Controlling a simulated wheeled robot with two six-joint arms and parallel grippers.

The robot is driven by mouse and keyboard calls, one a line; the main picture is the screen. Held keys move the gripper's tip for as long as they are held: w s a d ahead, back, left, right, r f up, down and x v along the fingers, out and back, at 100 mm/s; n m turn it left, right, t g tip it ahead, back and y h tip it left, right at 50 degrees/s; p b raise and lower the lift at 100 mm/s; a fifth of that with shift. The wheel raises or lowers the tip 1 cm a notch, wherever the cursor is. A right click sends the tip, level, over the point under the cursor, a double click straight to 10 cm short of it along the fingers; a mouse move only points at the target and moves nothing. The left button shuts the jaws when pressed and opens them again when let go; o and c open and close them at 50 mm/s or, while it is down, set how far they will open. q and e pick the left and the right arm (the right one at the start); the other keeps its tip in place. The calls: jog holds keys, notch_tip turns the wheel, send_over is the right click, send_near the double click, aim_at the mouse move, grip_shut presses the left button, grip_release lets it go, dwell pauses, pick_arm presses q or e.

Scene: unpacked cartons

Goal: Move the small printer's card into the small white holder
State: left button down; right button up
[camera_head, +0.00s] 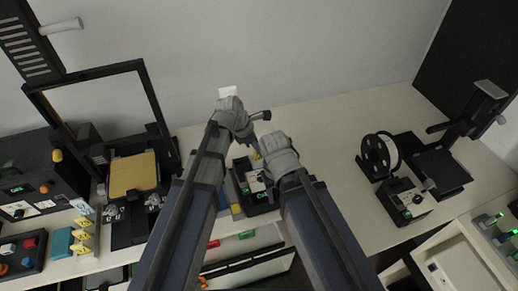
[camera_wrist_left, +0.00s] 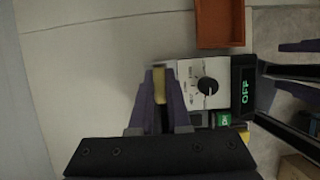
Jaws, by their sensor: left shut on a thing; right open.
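My left gripper (camera_wrist_left: 161,92) is shut on a narrow yellowish piece (camera_wrist_left: 160,86), seen nearly edge-on between its purple fingers; it looks like the card. The held piece is above a pale surface, beside a white control panel (camera_wrist_left: 185,72) with a black knob.
A small printer (camera_head: 442,167) and spool (camera_head: 378,156) stand right. A larger printer (camera_head: 133,173) stands left.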

pick_arm(q)
jog(key=shift+f, duration=0.25)
jog(key=c, duration=0.8)
grip_release()
jog(key=shift+r, duration=0.1)
jog(key=w+p+v, duration=0.1)
jog(key=p+v, duration=0.6)
jog(key=shift+s+a+r, duration=0.2)
jog(key=shift+s+r, duration=0.15)
jog(key=shift+s, duration=0.2)
